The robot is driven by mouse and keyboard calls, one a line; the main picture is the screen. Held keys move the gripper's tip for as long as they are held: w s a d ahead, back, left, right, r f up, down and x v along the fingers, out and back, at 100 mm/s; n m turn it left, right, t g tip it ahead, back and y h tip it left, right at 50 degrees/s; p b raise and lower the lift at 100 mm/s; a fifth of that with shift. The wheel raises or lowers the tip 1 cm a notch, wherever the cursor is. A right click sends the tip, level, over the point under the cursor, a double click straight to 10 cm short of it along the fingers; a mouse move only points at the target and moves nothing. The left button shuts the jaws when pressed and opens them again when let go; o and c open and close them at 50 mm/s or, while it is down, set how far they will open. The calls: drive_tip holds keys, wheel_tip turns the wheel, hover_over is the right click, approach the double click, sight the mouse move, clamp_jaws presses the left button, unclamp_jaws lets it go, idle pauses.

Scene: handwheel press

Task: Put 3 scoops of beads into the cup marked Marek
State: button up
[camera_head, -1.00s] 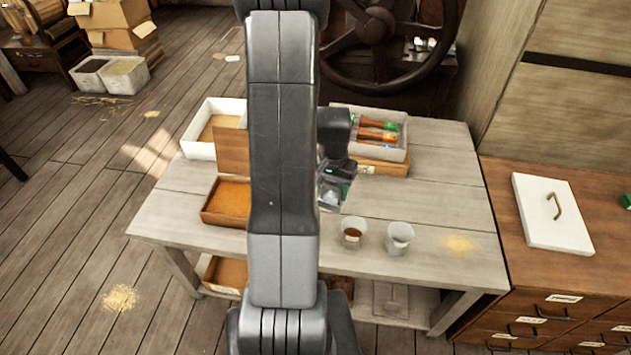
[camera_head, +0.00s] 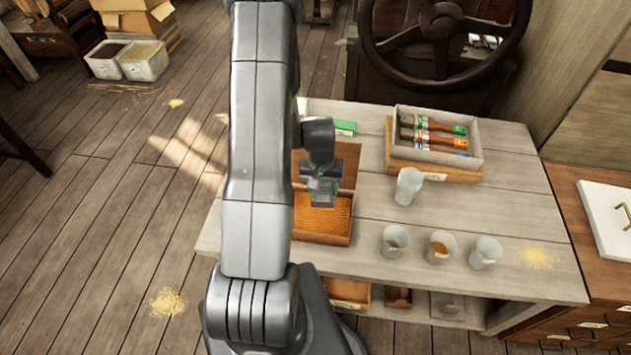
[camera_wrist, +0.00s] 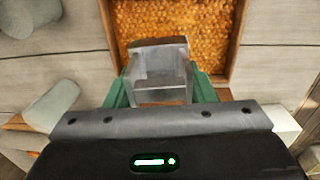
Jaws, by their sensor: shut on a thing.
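My gripper (camera_head: 322,200) is over the open wooden box of orange beads (camera_head: 318,225). In the wrist view my gripper (camera_wrist: 160,90) has its green fingers shut on a clear scoop (camera_wrist: 160,75). The scoop looks empty, and the beads (camera_wrist: 180,22) lie just beyond it. Three cups stand in a row near the table's front edge: a left cup (camera_head: 394,242), a middle cup (camera_head: 440,246) with brown-orange contents, and a right cup (camera_head: 486,252). Another pale cup (camera_head: 408,186) is behind them. The cup labels are too small to read.
A tray of brushes (camera_head: 437,135) stands on a wooden box at the back right. A large handwheel (camera_head: 445,25) is behind the table. Spilled grains (camera_head: 538,257) lie right of the cups. The table (camera_head: 510,190) is clear around the right side.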

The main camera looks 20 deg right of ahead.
sight(315, 198)
drive_tip(key=shift+w+a+f+b, duration=0.15)
drive_tip(key=shift+a+f+b, duration=0.05)
drive_tip(key=shift+f+b, duration=0.15)
drive_tip(key=f+b, duration=0.1)
drive_tip(key=b, duration=0.2)
drive_tip(key=f+h+b, duration=0.1)
drive_tip(key=b, duration=0.2)
drive_tip(key=shift+w+a+g, duration=0.15)
drive_tip(key=shift+a+g, duration=0.1)
drive_tip(key=shift+g, duration=0.05)
drive_tip(key=f+b, duration=0.1)
drive_tip(key=b, duration=0.1)
drive_tip(key=f+h+b, duration=0.1)
drive_tip(key=b, duration=0.1)
drive_tip(key=a+f+b, duration=0.1)
drive_tip(key=b, duration=0.2)
drive_tip(key=shift+w+g+h, duration=0.3)
drive_tip(key=shift+g, duration=0.1)
drive_tip(key=f+b, duration=0.1)
drive_tip(key=b, duration=0.1)
drive_tip(key=a+f+b, duration=0.1)
drive_tip(key=shift+w+a+f, duration=0.1)
drive_tip(key=shift+w+f, duration=0.2)
drive_tip(key=shift+r, duration=0.1)
